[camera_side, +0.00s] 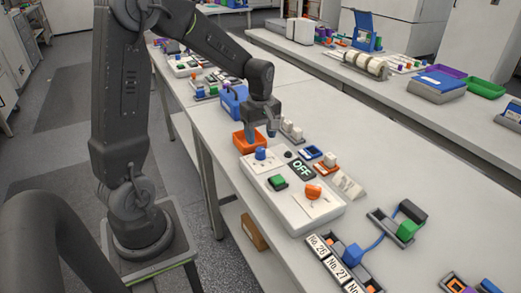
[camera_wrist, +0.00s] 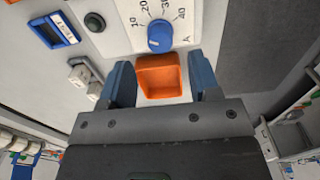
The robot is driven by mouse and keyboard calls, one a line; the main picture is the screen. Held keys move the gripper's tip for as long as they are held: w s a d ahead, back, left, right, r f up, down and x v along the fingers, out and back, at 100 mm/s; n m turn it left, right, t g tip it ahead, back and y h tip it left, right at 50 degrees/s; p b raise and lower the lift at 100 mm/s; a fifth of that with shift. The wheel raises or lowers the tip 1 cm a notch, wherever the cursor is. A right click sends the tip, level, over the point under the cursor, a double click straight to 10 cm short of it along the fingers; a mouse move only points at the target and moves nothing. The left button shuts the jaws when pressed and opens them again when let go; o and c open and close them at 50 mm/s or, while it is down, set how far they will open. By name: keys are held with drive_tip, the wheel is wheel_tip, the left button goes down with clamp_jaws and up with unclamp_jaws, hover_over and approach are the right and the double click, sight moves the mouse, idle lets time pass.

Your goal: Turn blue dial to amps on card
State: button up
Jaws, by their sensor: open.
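The blue dial (camera_side: 261,153) stands on the white cycler box (camera_side: 330,212), at the end nearest my gripper. In the wrist view the blue dial (camera_wrist: 160,36) is ringed by a printed scale reading 10, 20, 30, 40 and A; its pointer mark is unclear. A small blue-framed card or display (camera_wrist: 53,30) shows at upper left, its lettering too small to read; it also shows in the side view (camera_side: 311,152). My gripper (camera_wrist: 162,78) is open and empty, above an orange tray (camera_wrist: 160,65) and apart from the dial.
The box also has a green button (camera_side: 278,182), an orange dial (camera_side: 313,191) and an OFF display (camera_side: 301,168). Pale blocks (camera_side: 291,130) and an orange-framed holder (camera_side: 326,163) stand beside it. A blue bin (camera_side: 233,103) is behind. Numbered slots (camera_side: 330,260) lie in front.

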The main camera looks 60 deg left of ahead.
sight(260, 149)
wheel_tip(260, 149, down, 6)
drive_tip(key=shift+r, duration=0.15)
drive_tip(key=shift+c, duration=0.3)
drive_tip(key=c, duration=0.9)
